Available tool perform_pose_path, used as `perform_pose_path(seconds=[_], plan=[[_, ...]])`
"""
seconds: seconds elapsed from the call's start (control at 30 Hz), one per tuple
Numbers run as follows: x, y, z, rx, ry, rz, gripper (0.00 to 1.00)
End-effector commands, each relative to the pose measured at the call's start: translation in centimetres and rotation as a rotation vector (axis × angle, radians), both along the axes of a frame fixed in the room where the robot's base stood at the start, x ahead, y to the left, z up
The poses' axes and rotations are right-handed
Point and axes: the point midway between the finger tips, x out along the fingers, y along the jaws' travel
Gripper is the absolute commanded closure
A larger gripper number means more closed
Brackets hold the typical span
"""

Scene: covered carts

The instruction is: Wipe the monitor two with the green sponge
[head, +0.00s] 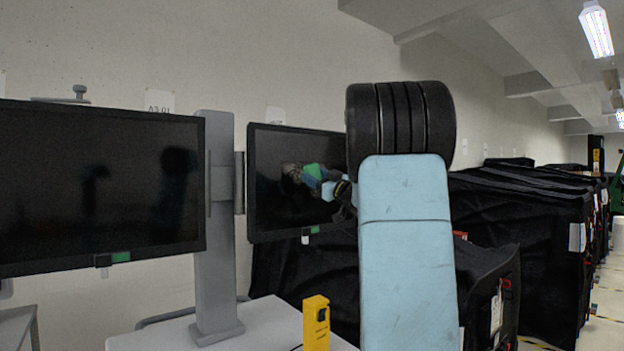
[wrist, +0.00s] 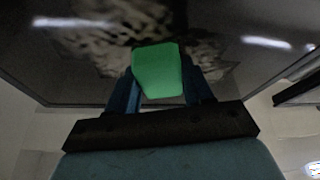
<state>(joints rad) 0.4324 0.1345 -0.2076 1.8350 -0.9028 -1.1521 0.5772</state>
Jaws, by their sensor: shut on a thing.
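Two dark monitors hang on a grey stand: a left monitor (head: 95,190) nearer to me and a right monitor (head: 268,205). No number shows on either one. My gripper (head: 321,180) is in front of the right monitor's screen, shut on the green sponge (head: 312,171). In the wrist view the sponge (wrist: 158,72) sits between two blue fingers, close against the dark screen (wrist: 70,75). Whether it touches the screen I cannot tell. A pale, mottled smudge (wrist: 105,35) lies on the screen beyond and around the sponge. It also shows left of the gripper in the head view (head: 291,170).
The grey stand (head: 215,240) rises from a white cart top (head: 255,325) between the monitors. A yellow device (head: 316,322) stands on that top. My own arm covers the right monitor's right side. Black-covered carts (head: 525,235) line the right, beside an aisle.

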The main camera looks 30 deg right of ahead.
Motion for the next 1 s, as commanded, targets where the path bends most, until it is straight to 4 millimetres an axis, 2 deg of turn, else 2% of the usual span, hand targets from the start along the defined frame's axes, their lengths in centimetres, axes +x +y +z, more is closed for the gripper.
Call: perform_pose_path(seconds=[1.0], plan=[[1.0, -5.2, -0.2, 0.001, 0.004, -0.008, 0.84]])
